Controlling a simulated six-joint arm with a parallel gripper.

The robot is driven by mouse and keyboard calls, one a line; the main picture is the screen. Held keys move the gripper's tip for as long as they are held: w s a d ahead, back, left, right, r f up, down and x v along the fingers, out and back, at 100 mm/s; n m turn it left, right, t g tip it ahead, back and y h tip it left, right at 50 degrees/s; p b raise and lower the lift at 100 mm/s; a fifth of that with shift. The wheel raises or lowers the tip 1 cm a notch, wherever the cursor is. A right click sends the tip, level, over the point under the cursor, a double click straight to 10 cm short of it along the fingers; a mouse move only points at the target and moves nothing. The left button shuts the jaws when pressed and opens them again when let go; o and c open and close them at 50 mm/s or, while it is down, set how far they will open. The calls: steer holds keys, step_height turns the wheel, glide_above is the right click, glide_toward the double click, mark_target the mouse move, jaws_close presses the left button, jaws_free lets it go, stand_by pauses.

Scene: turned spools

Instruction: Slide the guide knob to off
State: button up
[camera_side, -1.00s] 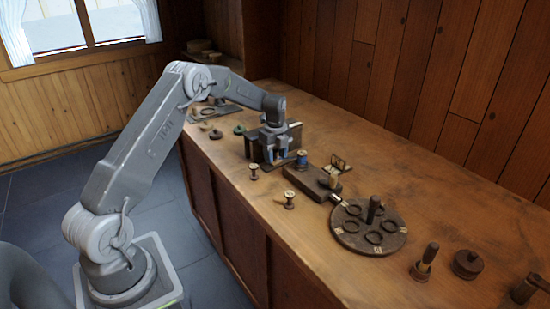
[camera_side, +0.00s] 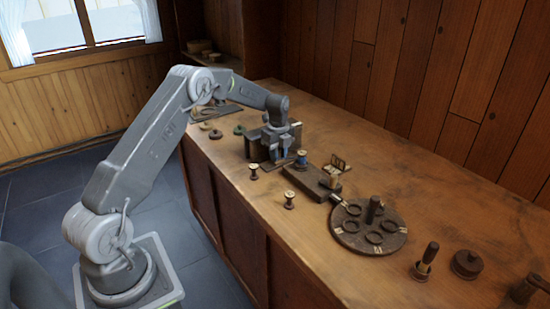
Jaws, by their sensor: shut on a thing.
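My gripper (camera_side: 279,155) points down at the dark wooden guide block (camera_side: 257,149) near the middle of the bench. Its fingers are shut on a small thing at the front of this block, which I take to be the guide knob. The knob itself is hidden by the fingers and too small to make out. A spool with blue thread (camera_side: 302,161) stands upright just right of the fingers, at the left end of a dark wooden bar (camera_side: 320,182).
Two bare spools stand in front, one left (camera_side: 253,171) and one nearer (camera_side: 289,199). A round dark tray (camera_side: 350,241) with rings and a central post lies to the right. A small rack (camera_side: 340,163) stands behind the bar. The back right of the bench is clear.

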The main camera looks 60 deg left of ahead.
steer(key=shift+w, duration=1.25)
steer(key=o, duration=0.7)
step_height(320, 180, up, 7)
stand_by(0.3)
jaws_close()
stand_by(0.4)
